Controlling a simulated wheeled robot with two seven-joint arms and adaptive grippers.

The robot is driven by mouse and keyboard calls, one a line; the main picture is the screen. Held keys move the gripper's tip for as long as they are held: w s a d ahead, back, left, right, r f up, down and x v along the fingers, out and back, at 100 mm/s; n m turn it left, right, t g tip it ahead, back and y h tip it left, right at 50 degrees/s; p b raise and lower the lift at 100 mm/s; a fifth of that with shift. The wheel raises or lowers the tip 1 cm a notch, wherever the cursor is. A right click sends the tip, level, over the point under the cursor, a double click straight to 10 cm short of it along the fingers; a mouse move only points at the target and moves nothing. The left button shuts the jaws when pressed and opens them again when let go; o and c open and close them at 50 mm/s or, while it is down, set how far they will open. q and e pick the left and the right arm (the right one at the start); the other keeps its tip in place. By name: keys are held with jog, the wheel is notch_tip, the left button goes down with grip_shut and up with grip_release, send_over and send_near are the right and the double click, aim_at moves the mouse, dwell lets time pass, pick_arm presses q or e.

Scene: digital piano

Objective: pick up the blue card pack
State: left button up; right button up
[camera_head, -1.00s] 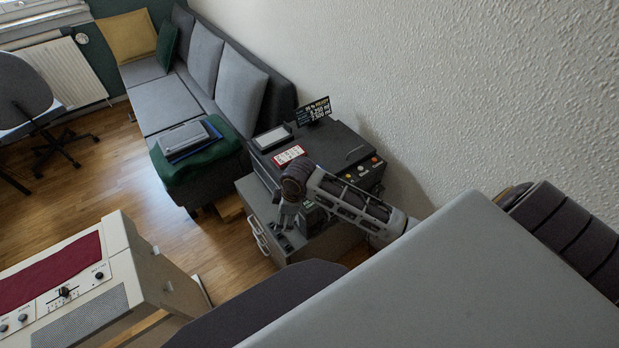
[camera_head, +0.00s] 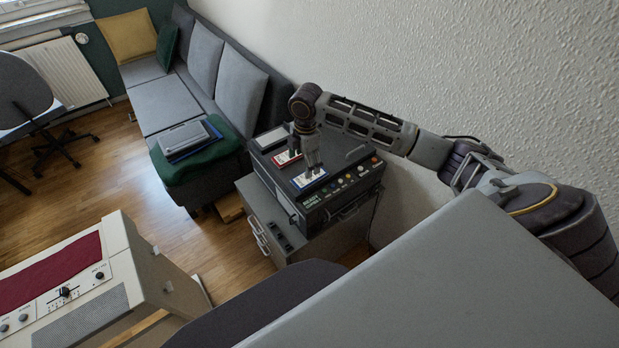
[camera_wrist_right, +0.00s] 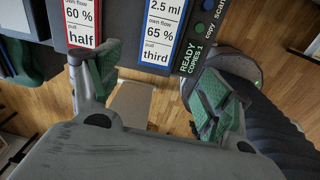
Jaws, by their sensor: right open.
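The blue card pack (camera_head: 311,178) is a white card with a blue border, lying on top of the dark printer near its front edge. In the right wrist view, the blue card pack (camera_wrist_right: 162,34) shows printed text and lies ahead of the fingers. My right gripper (camera_head: 313,172) points down just above the pack and hides part of it. Its green-padded fingers (camera_wrist_right: 160,84) are spread apart with nothing between them. I cannot tell whether they touch the pack. My left gripper is not in view.
A red-bordered card (camera_head: 284,158) lies beside the blue one, and it also shows in the right wrist view (camera_wrist_right: 82,22). A white-topped tray (camera_head: 271,138) is farther back. The printer's buttons (camera_head: 361,170) are to the right. The printer stands on a grey cabinet (camera_head: 262,211).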

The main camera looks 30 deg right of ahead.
jog(key=d+r, duration=0.4)
jog(key=shift+w+d+r+n+g, duration=0.15)
jog(key=shift+w+d+n+g, duration=0.2)
jog(key=shift+w+n, duration=0.1)
jog(key=shift+f, duration=4.35)
jog(key=shift+w+a+f, duration=0.1)
jog(key=shift+a+f, duration=0.05)
jog(key=shift+f, duration=0.45)
jog(key=shift+w+a+f, duration=0.1)
jog(key=shift+a+f, duration=0.1)
jog(key=shift+f, duration=0.4)
jog(key=shift+w+a+f, duration=0.1)
jog(key=shift+a+f, duration=0.05)
jog(key=shift+f, duration=1.2)
jog(key=c, duration=1.1)
